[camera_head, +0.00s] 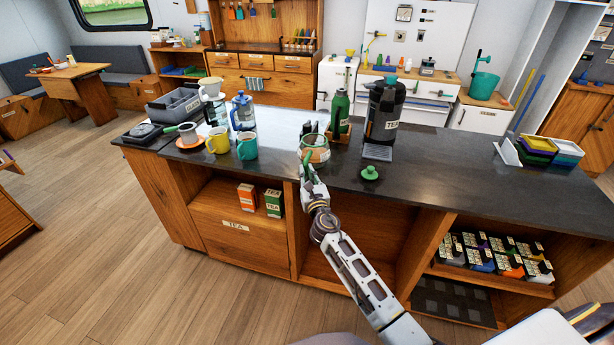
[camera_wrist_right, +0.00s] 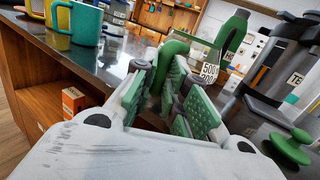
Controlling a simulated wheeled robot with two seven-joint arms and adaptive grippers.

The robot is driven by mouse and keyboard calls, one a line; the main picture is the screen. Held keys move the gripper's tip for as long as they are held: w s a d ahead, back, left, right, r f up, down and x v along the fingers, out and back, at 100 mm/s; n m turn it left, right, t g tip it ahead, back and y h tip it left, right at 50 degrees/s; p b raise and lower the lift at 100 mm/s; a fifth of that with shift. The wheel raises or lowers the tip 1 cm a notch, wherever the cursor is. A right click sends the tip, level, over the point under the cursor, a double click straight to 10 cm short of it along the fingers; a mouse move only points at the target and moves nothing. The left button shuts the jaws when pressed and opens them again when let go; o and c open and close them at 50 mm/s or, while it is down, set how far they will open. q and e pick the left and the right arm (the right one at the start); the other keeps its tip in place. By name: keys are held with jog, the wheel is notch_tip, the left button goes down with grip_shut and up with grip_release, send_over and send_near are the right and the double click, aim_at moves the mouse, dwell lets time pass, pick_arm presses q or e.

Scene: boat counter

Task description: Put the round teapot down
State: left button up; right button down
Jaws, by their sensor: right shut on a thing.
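The round teapot (camera_head: 316,153) is a glass pot with a green handle and a pale label, at the front middle of the dark counter. My right gripper (camera_head: 309,172) is at its near side, shut on the green handle, which shows between the finger pads in the wrist view (camera_wrist_right: 174,66). I cannot tell whether the teapot's base touches the counter. A green lid with a knob (camera_head: 371,173) lies on the counter to the right of the pot; it also shows in the wrist view (camera_wrist_right: 291,148). My left gripper is not in view.
A green bottle (camera_head: 340,112) and a large dark dispenser (camera_head: 384,108) stand behind the pot. Teal (camera_head: 247,146) and yellow (camera_head: 217,140) mugs stand left. The dark counter (camera_head: 440,170) is clear right of the lid, up to stacked coloured trays (camera_head: 540,150).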

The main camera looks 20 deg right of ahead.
jog(key=c, duration=1.9)
grip_release()
jog(key=shift+f, duration=0.1)
jog(key=o, duration=0.5)
jog(key=shift+c, duration=0.2)
jog(key=shift+r, duration=0.2)
jog(key=shift+s+f, duration=0.2)
jog(key=shift+s, duration=0.6)
jog(key=s+a+b, duration=0.1)
jog(key=s, duration=0.9)
jog(key=shift+s+f, duration=0.15)
jog(key=shift+f, duration=0.25)
jog(key=shift+f, duration=0.1)
